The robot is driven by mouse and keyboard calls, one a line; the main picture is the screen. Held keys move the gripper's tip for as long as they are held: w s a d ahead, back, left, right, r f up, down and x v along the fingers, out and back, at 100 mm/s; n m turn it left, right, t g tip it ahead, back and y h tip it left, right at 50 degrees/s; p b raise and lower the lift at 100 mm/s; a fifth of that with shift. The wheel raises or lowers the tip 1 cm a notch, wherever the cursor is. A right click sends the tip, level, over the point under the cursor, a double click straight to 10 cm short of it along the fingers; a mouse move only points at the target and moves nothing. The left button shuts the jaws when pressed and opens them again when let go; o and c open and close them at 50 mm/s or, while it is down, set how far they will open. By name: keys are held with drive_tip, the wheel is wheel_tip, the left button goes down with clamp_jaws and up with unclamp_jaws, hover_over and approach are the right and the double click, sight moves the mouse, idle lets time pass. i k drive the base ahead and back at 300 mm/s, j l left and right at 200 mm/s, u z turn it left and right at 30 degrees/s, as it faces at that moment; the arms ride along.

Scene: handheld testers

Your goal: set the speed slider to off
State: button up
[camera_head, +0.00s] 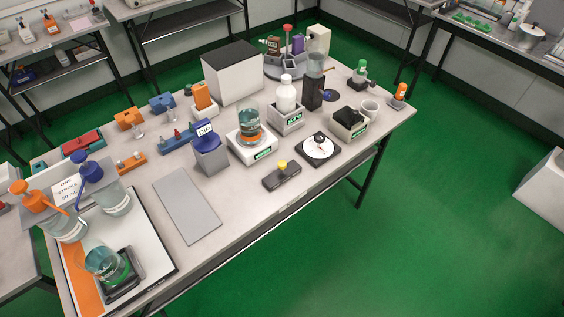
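A small dark block with a yellow knob (282,165) lies near the front edge of the table; it looks like a slider, and the knob is near the middle of its top. Any markings on the block (283,179) are too small to read, so I cannot tell its setting. My gripper is not in view.
A black square plate with a white dial (318,149) lies to the right of the block. A white scale with a beaker (250,126) stands behind it. A flat grey plate (187,205) lies to the left. Bottles, boxes and testers crowd the table (235,208); green floor in front is clear.

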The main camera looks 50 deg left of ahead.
sight(282, 164)
drive_tip(key=j+u, duration=0.4)
drive_tip(key=i+j+u, duration=0.15)
drive_tip(key=j+u, duration=0.15)
drive_tip(key=u, duration=0.15)
drive_tip(key=i+j+u, duration=0.15)
drive_tip(key=j+u, duration=0.25)
drive_tip(key=l, duration=0.1)
